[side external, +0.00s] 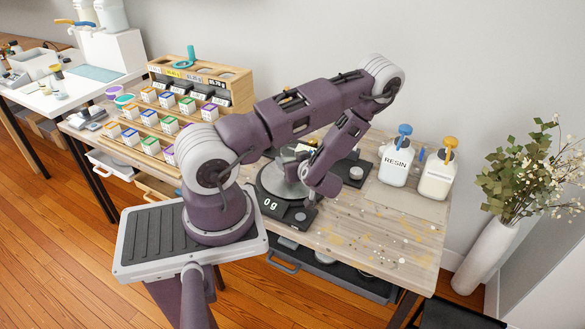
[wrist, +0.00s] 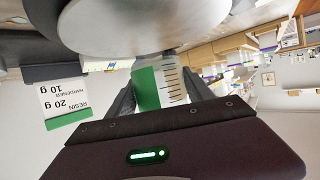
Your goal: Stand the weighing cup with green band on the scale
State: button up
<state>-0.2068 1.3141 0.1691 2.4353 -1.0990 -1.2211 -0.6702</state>
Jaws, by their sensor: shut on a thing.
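The weighing cup with green band (wrist: 147,88) is between the fingers of my gripper (wrist: 160,92) in the wrist view. It is clear, with dark scale marks beside the green band. My gripper is shut on it. The scale (side external: 281,184) is on the wooden bench in the side view, with a round metal plate and a display that seems to read 0 g. In the wrist view, which looks upside down, the plate (wrist: 145,22) is close to the cup's end; I cannot tell whether they touch. My arm hides the cup and fingertips in the side view.
A card reading resin 20 g, hardener 10 g (wrist: 66,104) is near the scale in the wrist view. A resin bottle (side external: 396,163) and a yellow-topped bottle (side external: 438,175) stand right of the scale. A wooden rack (side external: 200,75) and several small labelled boxes are left.

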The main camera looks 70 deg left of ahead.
jog(key=shift+f, duration=1.55)
jog(key=shift+f, duration=0.1)
jog(key=o, duration=1.5)
jog(key=shift+o, duration=0.2)
